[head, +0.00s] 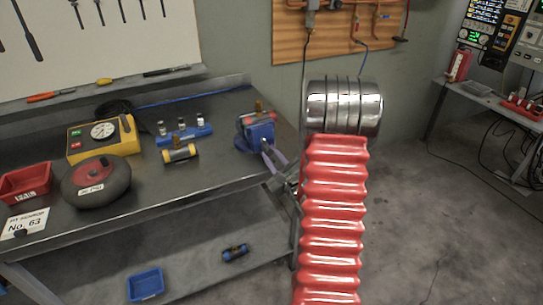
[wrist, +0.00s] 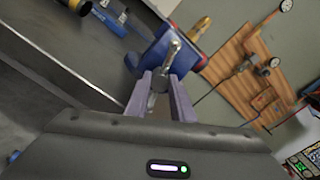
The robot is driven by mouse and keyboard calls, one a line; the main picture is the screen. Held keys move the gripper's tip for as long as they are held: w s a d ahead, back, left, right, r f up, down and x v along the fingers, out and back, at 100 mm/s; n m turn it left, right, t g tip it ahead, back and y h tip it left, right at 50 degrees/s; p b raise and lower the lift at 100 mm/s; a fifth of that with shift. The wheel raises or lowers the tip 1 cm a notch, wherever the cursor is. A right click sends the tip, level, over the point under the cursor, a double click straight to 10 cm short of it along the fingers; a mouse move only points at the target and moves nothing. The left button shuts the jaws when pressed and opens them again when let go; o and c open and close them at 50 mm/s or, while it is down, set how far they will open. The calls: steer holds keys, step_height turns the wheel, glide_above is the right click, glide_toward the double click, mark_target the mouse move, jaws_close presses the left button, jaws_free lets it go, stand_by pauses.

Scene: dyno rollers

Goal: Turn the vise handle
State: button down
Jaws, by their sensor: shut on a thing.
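The blue vise (head: 255,134) sits at the right end of the workbench. In the wrist view the vise (wrist: 199,62) is at the top centre, tilted in the picture. Its metal handle (wrist: 172,54) is a short bar with a rounded end, reaching down between my purple fingers. My gripper (wrist: 160,88) is shut on the vise handle, with a finger on each side of it. In the head view my gripper (head: 272,159) is at the front of the vise, and the handle is too small to make out there.
The workbench (head: 222,177) also holds a yellow gauge box (head: 102,137), a dark round reel (head: 96,184), a red bin (head: 26,182) and a blue rack (head: 184,136). A lower shelf holds a blue tray (head: 145,284).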

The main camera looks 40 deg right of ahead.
steer(key=shift+s+f, duration=0.1)
steer(key=shift+f, duration=0.15)
steer(key=c, duration=1.9)
jaws_free()
steer(key=o, duration=0.4)
steer(key=shift+r, duration=0.2)
steer(key=shift+c, duration=0.2)
